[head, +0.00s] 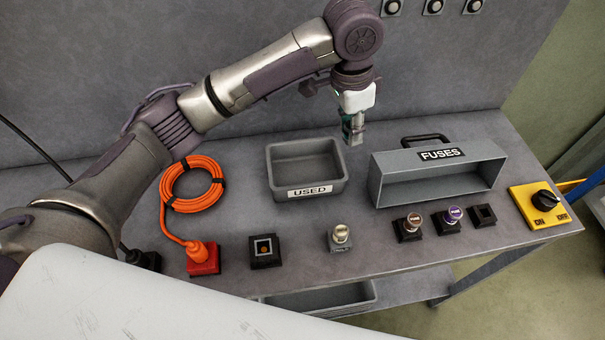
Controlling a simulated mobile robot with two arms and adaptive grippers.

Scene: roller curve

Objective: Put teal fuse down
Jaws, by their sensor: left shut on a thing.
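My left gripper (354,138) is shut on the teal fuse (347,127) and points down. Only a small teal part of the fuse shows beside the fingers; the rest is hidden by them. In the picture the gripper is just right of the back right corner of the grey USED tray (276,158) and left of the grey FUSES box (376,185). I cannot tell exactly how high the fuse is above the bench. The USED tray looks empty. My right gripper is not in view.
Along the front of the grey bench (330,205) are a black socket (256,262) with an empty-looking centre, a silver fuse (341,234), brown (411,225) and purple (453,217) fuses, and an empty socket (482,213). An orange cable (170,190) lies left; a yellow switch (530,210) right.

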